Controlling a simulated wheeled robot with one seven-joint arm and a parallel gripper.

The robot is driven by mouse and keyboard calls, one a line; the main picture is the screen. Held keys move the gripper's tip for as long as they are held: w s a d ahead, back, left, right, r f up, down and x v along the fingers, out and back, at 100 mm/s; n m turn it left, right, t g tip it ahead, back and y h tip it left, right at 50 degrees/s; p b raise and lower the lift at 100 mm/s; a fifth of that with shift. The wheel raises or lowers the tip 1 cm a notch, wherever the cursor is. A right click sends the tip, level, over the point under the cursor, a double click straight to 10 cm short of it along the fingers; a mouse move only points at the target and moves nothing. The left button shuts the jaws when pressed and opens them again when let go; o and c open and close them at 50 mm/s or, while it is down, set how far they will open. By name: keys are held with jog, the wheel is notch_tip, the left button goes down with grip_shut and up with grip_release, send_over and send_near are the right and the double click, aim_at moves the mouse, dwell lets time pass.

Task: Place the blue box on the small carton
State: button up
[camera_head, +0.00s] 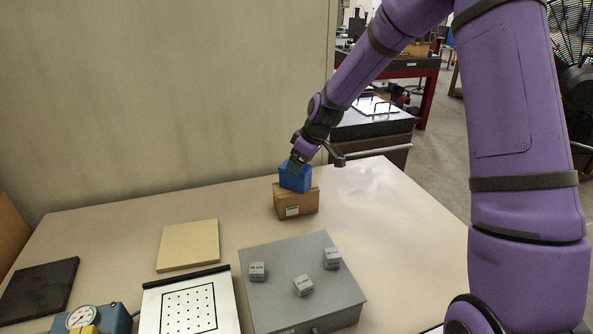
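The blue box (295,181) is at the top of the small carton (297,203), slightly tilted, and seems to touch it. The carton is brown with a small white label and stands toward the back right of the table. My gripper (296,168) is right at the top of the blue box, reaching down from the upper right. Its fingers are small and dark against the box, so I cannot tell whether they are closed on it.
A grey metal case (285,262) with several small grey cubes stands in front of the carton. A tan slab (188,245), a perforated plate (188,305), a dark slab (38,290) and a dial gauge (81,317) lie to the left. The table (400,215) is clear right of the carton.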

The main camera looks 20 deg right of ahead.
jog(key=s+d+r+m+h, duration=0.3)
jog(key=s+r+m, duration=0.1)
jog(key=s+r, duration=1.65)
jog(key=s+d+r+m+t, duration=0.1)
jog(key=s+m, duration=0.1)
jog(key=s, duration=0.7)
jog(key=s+d+r+m+t, duration=0.1)
jog(key=s+r+m, duration=0.1)
jog(key=s, duration=0.7)
jog(key=shift+s+d+m, duration=0.25)
jog(key=shift+d+m, duration=0.05)
jog(key=shift+m, duration=0.2)
